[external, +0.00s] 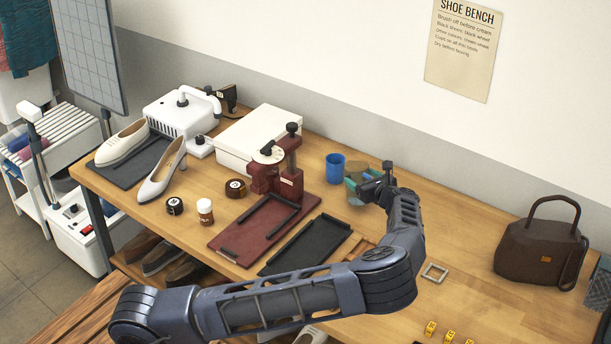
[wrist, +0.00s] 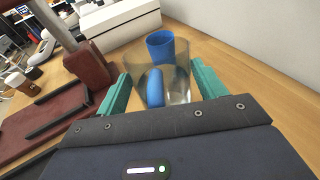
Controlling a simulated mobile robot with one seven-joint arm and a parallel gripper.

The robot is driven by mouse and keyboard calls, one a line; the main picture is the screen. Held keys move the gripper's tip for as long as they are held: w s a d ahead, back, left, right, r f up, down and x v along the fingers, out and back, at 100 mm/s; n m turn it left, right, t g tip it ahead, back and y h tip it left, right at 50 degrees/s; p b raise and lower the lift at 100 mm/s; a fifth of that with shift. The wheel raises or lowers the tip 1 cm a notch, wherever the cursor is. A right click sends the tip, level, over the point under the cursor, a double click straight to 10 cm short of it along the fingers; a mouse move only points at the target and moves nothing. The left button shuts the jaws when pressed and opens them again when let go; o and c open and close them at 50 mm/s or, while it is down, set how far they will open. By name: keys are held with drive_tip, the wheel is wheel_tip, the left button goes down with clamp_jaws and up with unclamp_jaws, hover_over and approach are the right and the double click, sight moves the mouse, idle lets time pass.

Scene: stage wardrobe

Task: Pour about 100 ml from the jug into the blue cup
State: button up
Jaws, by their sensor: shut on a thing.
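The blue cup (external: 335,168) stands upright on the bench, just left of and behind my gripper. In the wrist view the blue cup (wrist: 161,47) shows beyond the jug, partly through its clear wall. My gripper (external: 361,186) is shut on the clear jug (wrist: 181,88), with one teal finger on each side. The jug looks about upright and holds some clear liquid low down. A blue upright bar, perhaps its handle, shows at its near side. In the external view my gripper hides most of the jug. Whether its base touches the bench cannot be told.
A dark red press (external: 290,182) and a white box (external: 256,135) stand left of the cup. A dark red tray (external: 239,246) and a black tray (external: 312,243) lie in front. A brown handbag (external: 538,252) stands at the right. The bench between handbag and gripper is mostly clear.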

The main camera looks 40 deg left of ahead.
sight(351, 168)
drive_tip(key=shift+w+a+r+g+h, duration=0.3)
drive_tip(key=shift+a+r+h, duration=0.05)
drive_tip(key=shift+a+h, duration=0.25)
drive_tip(key=shift+w+a+r+g+h+p, duration=0.1)
drive_tip(key=shift+w+a+g+h, duration=0.15)
drive_tip(key=shift+a+h, duration=0.3)
drive_tip(key=shift+w+a+r+g+h+p, duration=0.1)
drive_tip(key=shift+w+a+g+h, duration=0.2)
drive_tip(key=shift+a+h, duration=0.2)
drive_tip(key=shift+w+a+r+g+h+p, duration=0.1)
drive_tip(key=shift+w+a+g+h, duration=0.15)
drive_tip(key=shift+a+h, duration=0.25)
drive_tip(key=shift+r+h, duration=0.1)
drive_tip(key=shift+h, duration=0.15)
drive_tip(key=shift+w+a+r+g+h+p, duration=0.15)
drive_tip(key=shift+a+r+g+h+p, duration=0.25)
drive_tip(key=shift+h+p, duration=0.2)
drive_tip(key=shift+w+a+r+g+h+p, duration=0.15)
drive_tip(key=shift+a+r+g+h+p, duration=0.1)
drive_tip(key=shift+r+h+p, duration=0.3)
drive_tip(key=shift+w+a+r+g+h+p, duration=0.3)
drive_tip(key=shift+a+r+g+h+p, duration=0.25)
drive_tip(key=shift+h+p, duration=0.65)
idle(0.3)
